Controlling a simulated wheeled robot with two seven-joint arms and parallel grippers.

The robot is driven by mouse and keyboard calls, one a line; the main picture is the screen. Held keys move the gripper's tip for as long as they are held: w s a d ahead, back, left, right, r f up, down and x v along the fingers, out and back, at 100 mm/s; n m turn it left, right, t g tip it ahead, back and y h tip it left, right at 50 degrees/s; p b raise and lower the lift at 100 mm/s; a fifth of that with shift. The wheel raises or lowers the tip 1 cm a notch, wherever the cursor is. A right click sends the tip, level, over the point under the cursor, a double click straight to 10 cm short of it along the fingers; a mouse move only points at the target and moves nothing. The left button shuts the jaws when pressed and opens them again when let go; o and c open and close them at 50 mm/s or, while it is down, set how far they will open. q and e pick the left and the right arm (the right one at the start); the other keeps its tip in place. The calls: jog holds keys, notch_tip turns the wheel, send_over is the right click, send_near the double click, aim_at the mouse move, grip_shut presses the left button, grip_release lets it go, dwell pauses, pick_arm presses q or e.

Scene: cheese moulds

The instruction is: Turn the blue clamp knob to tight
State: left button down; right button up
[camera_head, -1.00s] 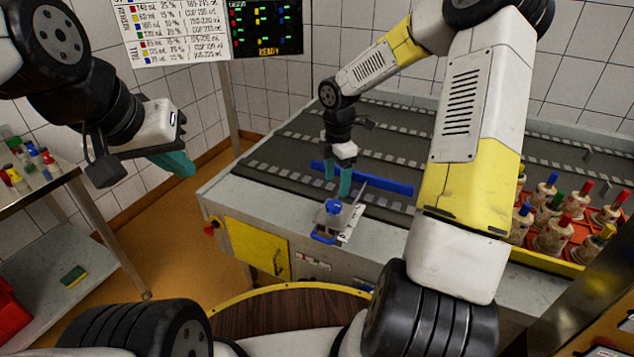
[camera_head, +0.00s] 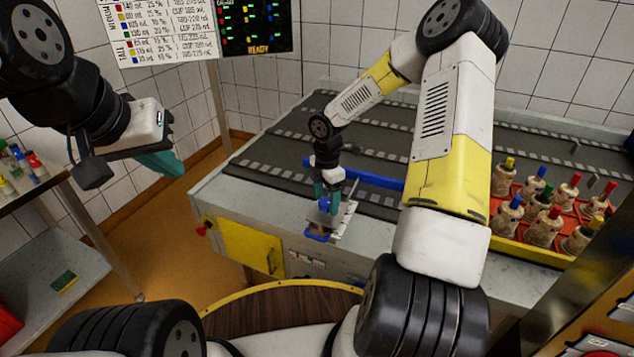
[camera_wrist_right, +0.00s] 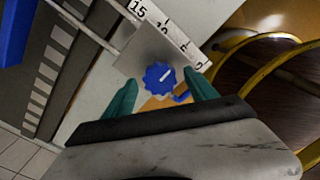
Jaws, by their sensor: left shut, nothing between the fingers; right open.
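The blue clamp knob (camera_wrist_right: 159,78) shows in the right wrist view as a scalloped disc with a white mark, on a grey metal bracket (camera_wrist_right: 150,48) beside a numbered scale. My right gripper (camera_wrist_right: 158,97) is open, with its teal fingertips on either side of the knob; contact cannot be made out. In the head view my right gripper (camera_head: 327,200) is at the clamp on the conveyor's front edge and largely hides the knob. Blue parts of the clamp (camera_head: 318,235) show below it. My left gripper (camera_head: 165,163) is shut and empty, raised at the left, away from the clamp.
A long blue bar (camera_head: 370,178) lies across the conveyor (camera_head: 270,150) behind the clamp. A side table with coloured bottles (camera_head: 28,165) stands at the left. A board (camera_head: 250,28) reads READY.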

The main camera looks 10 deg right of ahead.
jog(key=c, duration=1.4)
jog(key=shift+m, duration=0.3)
jog(key=m, duration=0.5)
jog(key=shift+w, duration=0.1)
jog(key=m, duration=0.6)
jog(key=shift+m, duration=0.4)
jog(key=m, duration=0.5)
jog(key=shift+r, duration=0.1)
jog(key=m, duration=0.6)
jog(key=shift+m, duration=0.3)
jog(key=shift+d, duration=0.1)
